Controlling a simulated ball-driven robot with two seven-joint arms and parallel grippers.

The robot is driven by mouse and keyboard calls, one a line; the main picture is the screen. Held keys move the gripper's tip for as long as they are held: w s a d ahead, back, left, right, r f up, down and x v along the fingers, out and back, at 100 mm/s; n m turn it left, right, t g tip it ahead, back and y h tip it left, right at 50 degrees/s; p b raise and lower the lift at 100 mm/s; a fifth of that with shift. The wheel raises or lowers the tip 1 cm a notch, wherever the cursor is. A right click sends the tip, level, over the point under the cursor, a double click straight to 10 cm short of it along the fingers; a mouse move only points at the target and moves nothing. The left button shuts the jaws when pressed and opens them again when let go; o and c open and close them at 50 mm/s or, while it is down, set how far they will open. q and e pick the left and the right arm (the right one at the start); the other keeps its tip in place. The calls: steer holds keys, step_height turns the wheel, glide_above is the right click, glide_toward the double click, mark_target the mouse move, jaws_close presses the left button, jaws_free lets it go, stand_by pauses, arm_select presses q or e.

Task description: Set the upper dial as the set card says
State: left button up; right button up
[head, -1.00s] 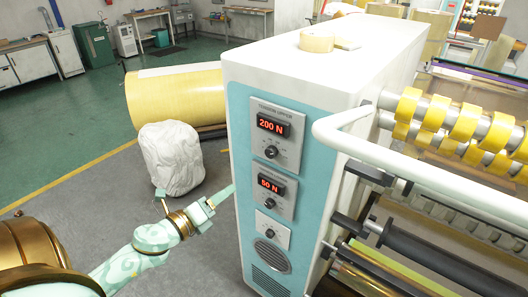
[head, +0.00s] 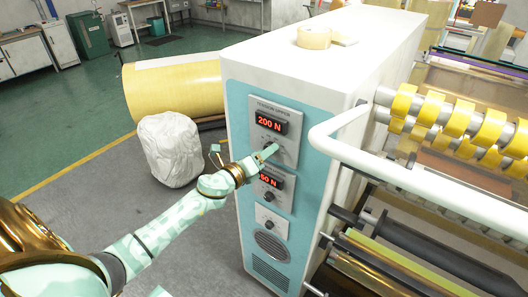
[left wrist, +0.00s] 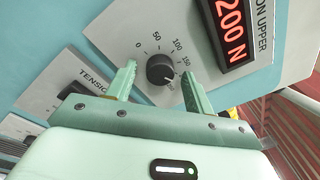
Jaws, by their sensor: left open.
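The upper dial (left wrist: 162,70) is a dark round knob on a grey plate marked 0, 50, 100 and 150, with a light mark at its lower right. The upper display (head: 270,124) reads 200 N in red; it also shows in the left wrist view (left wrist: 232,30). My left gripper (head: 268,153) is in front of the upper dial and hides most of it in the head view. In the left wrist view its open fingers (left wrist: 159,70) stand on either side of the knob; contact cannot be told. No set card is recognisable. My right gripper is not seen.
The lower display (head: 271,181) is just below my gripper, partly covered, with its knob (head: 269,196) beneath. A white pipe rail (head: 345,128) juts out right of the cabinet (head: 232,150). A white bag (head: 170,150) and a yellow roll (head: 175,88) stand to the left.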

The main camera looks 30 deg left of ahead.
arm_select(q)
steer(key=shift+w, duration=0.1)
steer(key=c, duration=1)
steer(key=shift+n, duration=0.3)
steer(key=n+p, duration=0.1)
steer(key=n, duration=0.6)
steer(key=n+t+y+p, duration=0.1)
steer(key=n+p, duration=0.1)
steer(key=n, duration=0.6)
steer(key=shift+d+f+n, duration=0.1)
steer(key=shift+n, duration=0.5)
